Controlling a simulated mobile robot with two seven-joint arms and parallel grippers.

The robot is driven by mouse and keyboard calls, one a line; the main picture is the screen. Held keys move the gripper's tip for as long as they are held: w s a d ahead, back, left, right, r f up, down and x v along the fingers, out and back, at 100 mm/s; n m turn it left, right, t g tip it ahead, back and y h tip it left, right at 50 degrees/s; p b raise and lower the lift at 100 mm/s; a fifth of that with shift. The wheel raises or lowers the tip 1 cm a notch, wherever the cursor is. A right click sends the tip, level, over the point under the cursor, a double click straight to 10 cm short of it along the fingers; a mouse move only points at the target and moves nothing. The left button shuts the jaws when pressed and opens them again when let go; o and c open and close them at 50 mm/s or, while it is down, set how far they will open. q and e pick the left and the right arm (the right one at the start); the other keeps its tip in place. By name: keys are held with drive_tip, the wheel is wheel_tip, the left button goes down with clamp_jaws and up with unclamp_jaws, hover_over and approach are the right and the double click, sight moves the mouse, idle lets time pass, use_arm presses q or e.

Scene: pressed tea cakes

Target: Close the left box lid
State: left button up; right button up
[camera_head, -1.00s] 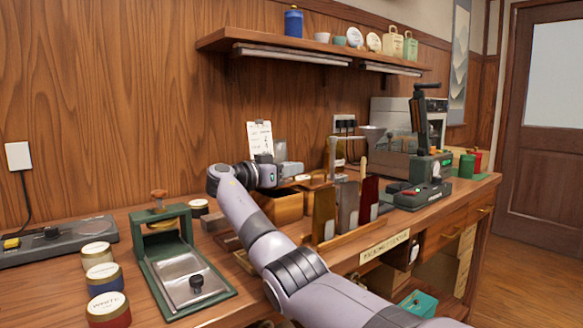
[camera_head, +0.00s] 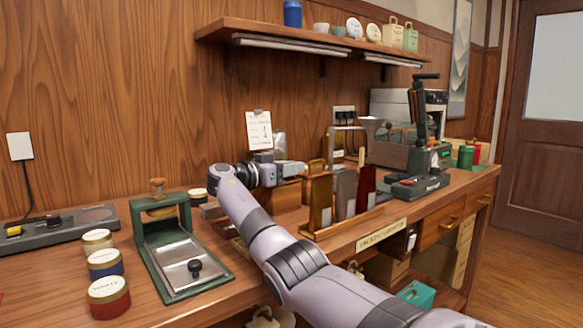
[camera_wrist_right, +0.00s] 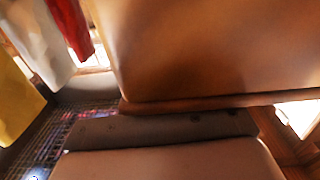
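A wooden box (camera_head: 288,197) sits on the counter behind the upright coloured packets, partly hidden by my right arm. My right gripper (camera_head: 296,169) is at the top of this box in the head view. I cannot tell from the head view whether its fingers touch the lid. In the right wrist view a large brown wooden panel (camera_wrist_right: 205,50) fills the upper middle, close to the dark gripper part at the bottom. I cannot tell whether this panel is the lid or the box wall. The finger opening is not clear. My left gripper is out of view.
Brown, grey and red packets (camera_head: 343,196) stand in a wooden rack in front of the box. A green press frame with a metal tray (camera_head: 186,266) and several round tins (camera_head: 108,297) are at left. A green-based machine (camera_head: 420,184) stands at right.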

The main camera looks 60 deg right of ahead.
drive_tip(key=shift+o, duration=0.5)
drive_tip(key=shift+a, duration=0.1)
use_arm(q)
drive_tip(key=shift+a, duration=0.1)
use_arm(e)
drive_tip(key=shift+r, duration=0.1)
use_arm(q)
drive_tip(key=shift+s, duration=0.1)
